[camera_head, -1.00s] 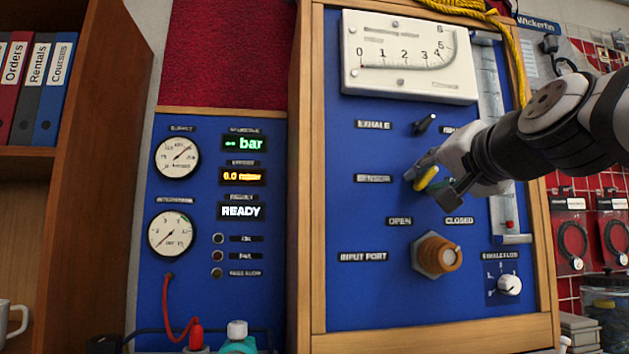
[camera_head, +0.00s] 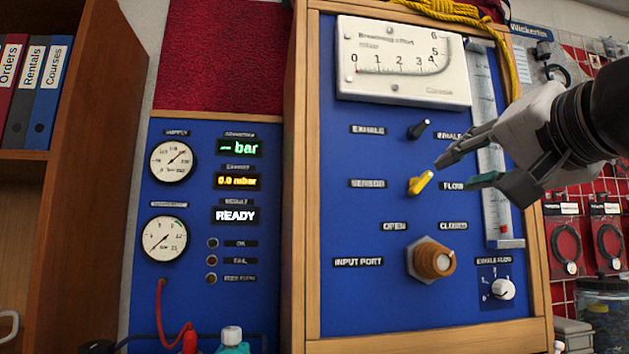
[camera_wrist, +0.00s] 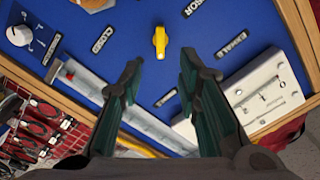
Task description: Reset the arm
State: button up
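My gripper (camera_head: 458,168) is in front of the right side of the blue testbench panel (camera_head: 375,300) in the head view. Its fingers point left and stand apart, with nothing between them. The wrist view also shows my gripper (camera_wrist: 158,70) open and empty. The yellow lever (camera_head: 421,182) sits between the SENSOR and FLOW labels, tilted up to the right; it is clear of the fingers. It also shows in the wrist view (camera_wrist: 160,42), beyond the fingertips. A black lever (camera_head: 419,129) sits between EXHALE and INHALE.
A wooden frame (camera_head: 300,200) edges the panel. An orange input port (camera_head: 435,260) and a white exhale flow knob (camera_head: 503,288) stick out below. A clear flow tube (camera_head: 490,140) runs behind my gripper. The breathing-effort gauge (camera_head: 403,62) is above. The display reads READY.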

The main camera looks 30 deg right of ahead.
jog(key=shift+s+a, duration=0.2)
jog(key=shift+s, duration=0.3)
jog(key=w+a+f+n+g+y, duration=0.1)
jog(key=a+f+n+g+y, duration=0.25)
jog(key=a+f, duration=0.65)
jog(key=w+a+f+n+g+y, duration=0.1)
jog(key=a+f+n+g+y, duration=0.25)
jog(key=f, duration=1.25)
jog(key=s+a+f+n+g+h, duration=0.1)
jog(key=s+a+f+n+g, duration=0.15)
jog(key=s+f+g, duration=0.4)
jog(key=s+a+f+n+g+h, duration=0.1)
jog(key=s+f+n+g, duration=0.25)
jog(key=s+f, duration=0.5)
notch_tip(320, 180, up, 26)
jog(key=w+t+p, duration=0.1)
jog(key=t+p, duration=0.2)
jog(key=p, duration=2.3)
jog(key=shift+w+d+r+m+t+p, duration=0.2)
jog(key=shift+w+d+m+t+p, duration=0.1)
jog(key=shift+w+t+p, duration=0.1)
